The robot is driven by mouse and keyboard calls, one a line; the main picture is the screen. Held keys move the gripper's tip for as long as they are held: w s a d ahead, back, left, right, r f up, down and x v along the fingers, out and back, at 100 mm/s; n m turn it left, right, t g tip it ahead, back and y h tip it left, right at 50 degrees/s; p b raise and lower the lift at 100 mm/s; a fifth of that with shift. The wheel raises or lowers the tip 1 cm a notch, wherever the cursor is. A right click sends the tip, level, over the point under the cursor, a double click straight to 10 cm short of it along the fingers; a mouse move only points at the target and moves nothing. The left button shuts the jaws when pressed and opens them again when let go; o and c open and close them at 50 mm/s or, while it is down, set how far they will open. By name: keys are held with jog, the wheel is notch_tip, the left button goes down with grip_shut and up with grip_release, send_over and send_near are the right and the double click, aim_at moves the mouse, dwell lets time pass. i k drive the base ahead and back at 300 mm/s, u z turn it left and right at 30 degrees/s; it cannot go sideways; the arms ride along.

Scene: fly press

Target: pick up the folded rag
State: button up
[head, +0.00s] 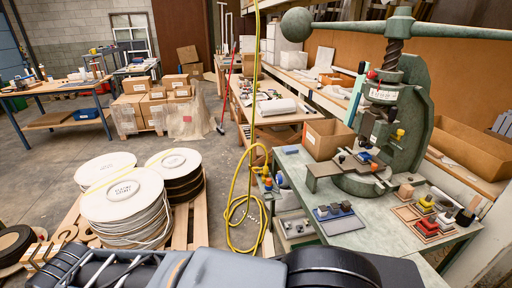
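I cannot make out a folded rag with certainty in the head view. A pale grey, cloth-like bundle (276,106) lies on the long bench in the middle, but it is too small to tell whether it is cloth. A small blue-grey tray (344,226) with several small dark and blue pieces sits on the front of the press table. Dark and grey links of my own arm cross the bottom of the view. My gripper's fingers do not show.
A green fly press (415,110) stands on the grey-green table (368,244), with an open cardboard box (324,141) beside it. Coloured blocks on wooden squares (428,225) sit at right. A yellow hose (236,195) hangs to the floor. Cable reels (123,198) stand on a pallet at left.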

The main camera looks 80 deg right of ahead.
aim_at(290, 149)
jog(key=i, duration=1.25)
jog(key=z, duration=3.6)
jog(key=i, duration=1.65)
jog(key=z, duration=0.05)
